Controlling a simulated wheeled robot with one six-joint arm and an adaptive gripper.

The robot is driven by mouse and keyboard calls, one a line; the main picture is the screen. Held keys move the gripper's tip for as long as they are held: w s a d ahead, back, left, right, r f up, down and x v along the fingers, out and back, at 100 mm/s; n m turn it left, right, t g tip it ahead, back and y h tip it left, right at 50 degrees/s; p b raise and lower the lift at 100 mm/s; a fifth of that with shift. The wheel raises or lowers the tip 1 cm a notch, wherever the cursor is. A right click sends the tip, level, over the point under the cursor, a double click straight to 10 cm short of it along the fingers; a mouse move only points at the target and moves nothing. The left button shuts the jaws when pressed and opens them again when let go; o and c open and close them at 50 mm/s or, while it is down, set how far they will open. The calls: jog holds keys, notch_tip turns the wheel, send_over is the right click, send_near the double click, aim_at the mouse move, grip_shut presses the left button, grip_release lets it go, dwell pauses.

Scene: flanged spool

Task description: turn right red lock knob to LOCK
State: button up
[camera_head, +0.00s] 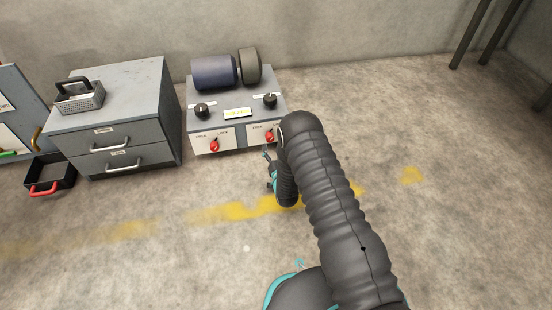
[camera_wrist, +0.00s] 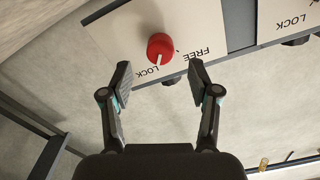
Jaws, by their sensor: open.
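The right red lock knob (camera_head: 270,136) sits on a white plate on the front of the grey machine (camera_head: 237,118), below a black dial. In the wrist view, which is turned over, the red knob (camera_wrist: 160,45) shows its white pointer line slanting down towards the LOCK word, with FREE to the right. My gripper (camera_head: 268,168) is in front of and below this knob. In the wrist view my gripper (camera_wrist: 160,82) is open, its fingers spread either side of the knob's line, apart from it and empty.
The left red knob (camera_head: 214,145) is on another FREE/LOCK plate. Black dials (camera_head: 202,111) and a dark blue cylinder (camera_head: 214,72) are on top of the machine. A grey drawer cabinet (camera_head: 116,115) stands left. Floor to the right is clear.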

jog(key=shift+v, duration=2.6)
